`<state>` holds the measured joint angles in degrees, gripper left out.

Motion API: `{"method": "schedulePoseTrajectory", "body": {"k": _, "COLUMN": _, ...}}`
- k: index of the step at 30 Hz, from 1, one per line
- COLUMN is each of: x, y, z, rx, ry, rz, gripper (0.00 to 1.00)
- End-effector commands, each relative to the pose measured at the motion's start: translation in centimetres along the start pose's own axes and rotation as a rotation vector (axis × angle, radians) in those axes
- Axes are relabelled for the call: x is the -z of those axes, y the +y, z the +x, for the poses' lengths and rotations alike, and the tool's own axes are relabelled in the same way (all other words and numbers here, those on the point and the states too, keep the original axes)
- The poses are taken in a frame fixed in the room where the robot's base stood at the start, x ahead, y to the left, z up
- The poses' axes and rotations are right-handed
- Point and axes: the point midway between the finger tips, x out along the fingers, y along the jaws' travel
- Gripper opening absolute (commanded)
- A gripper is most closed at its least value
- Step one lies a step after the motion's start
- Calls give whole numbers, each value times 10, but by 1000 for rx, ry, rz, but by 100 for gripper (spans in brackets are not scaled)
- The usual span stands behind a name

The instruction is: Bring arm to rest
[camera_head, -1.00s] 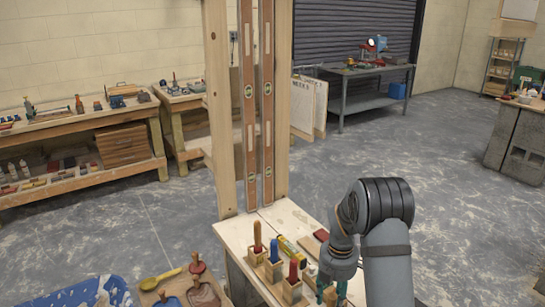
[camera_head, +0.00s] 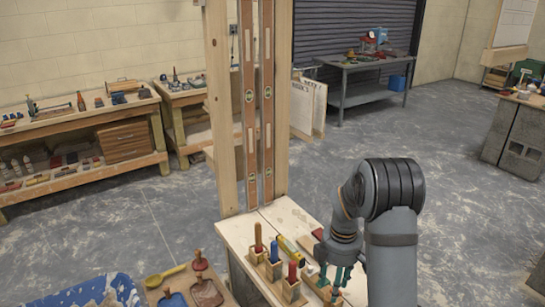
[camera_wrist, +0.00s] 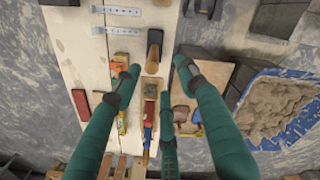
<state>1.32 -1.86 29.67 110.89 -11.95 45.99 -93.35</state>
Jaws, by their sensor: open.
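My gripper (camera_head: 333,280) is at the right of the wooden bench (camera_head: 240,233) in the head view, low over the bench top, with my grey arm behind it. In the wrist view my gripper (camera_wrist: 156,95) shows its green fingers spread apart, open and with nothing held between them. Below it stand the tools in wooden holders: one with a red-brown handle (camera_head: 258,238), one blue (camera_head: 274,250) and one red (camera_head: 292,272). The fingers hide part of the bench top in the wrist view.
Two long wooden levels (camera_head: 250,130) hang on the upright frame. Open floor lies to the right.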

Motion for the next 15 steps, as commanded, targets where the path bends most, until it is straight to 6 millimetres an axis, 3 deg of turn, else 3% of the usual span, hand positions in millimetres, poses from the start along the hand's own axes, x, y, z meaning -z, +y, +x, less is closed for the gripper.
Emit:
{"method": "schedulePoseTrajectory", "body": {"k": 3, "x": -2, "y": -9, "z": -28, "rx": -4, "ry": -1, "rz": 139, "gripper": 41}}
{"method": "schedulePoseTrajectory", "body": {"k": 15, "x": -8, "y": -50, "z": -103, "rx": -5, "ry": -1, "rz": 644, "gripper": 41}}
